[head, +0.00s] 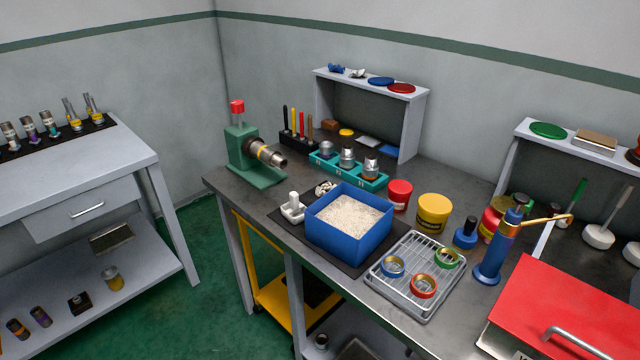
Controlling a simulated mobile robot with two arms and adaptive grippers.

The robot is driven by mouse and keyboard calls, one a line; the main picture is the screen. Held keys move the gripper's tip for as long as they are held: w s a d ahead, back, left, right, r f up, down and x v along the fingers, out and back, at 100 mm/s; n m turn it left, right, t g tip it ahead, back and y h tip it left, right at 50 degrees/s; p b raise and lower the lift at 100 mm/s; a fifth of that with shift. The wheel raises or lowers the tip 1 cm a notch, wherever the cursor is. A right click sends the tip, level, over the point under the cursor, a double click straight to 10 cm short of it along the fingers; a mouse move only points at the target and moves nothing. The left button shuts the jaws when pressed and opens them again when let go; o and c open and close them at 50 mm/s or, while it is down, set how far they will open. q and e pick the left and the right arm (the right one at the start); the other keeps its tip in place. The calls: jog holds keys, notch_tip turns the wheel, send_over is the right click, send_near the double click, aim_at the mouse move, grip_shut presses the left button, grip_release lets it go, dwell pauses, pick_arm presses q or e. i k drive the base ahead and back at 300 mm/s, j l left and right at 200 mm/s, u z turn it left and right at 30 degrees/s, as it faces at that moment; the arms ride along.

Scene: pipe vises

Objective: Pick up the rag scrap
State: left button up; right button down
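No piece of cloth is plain to see. A small crumpled blue thing (335,69) lies on top of the grey shelf unit at the back of the bench, with a small pale crumpled thing (357,73) beside it. A speckled pale and dark clump (325,187) sits just behind the blue box, partly hidden by it. Any of these may be the rag scrap; I cannot tell which. Neither of my grippers is in view.
A blue box (325,234) of pale granules stands on a dark mat. A green vise (240,165) holds a pipe at the left. A wire tray (430,300) bears three rings. A blue pump bottle (493,258) and a red lid (580,310) are at the right.

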aim_at(325, 188)
jog(key=i+j+z, duration=0.45)
jog(key=j, duration=0.25)
jog(key=i+j+z, duration=0.25)
jog(key=i+j, duration=0.05)
jog(key=j, duration=0.1)
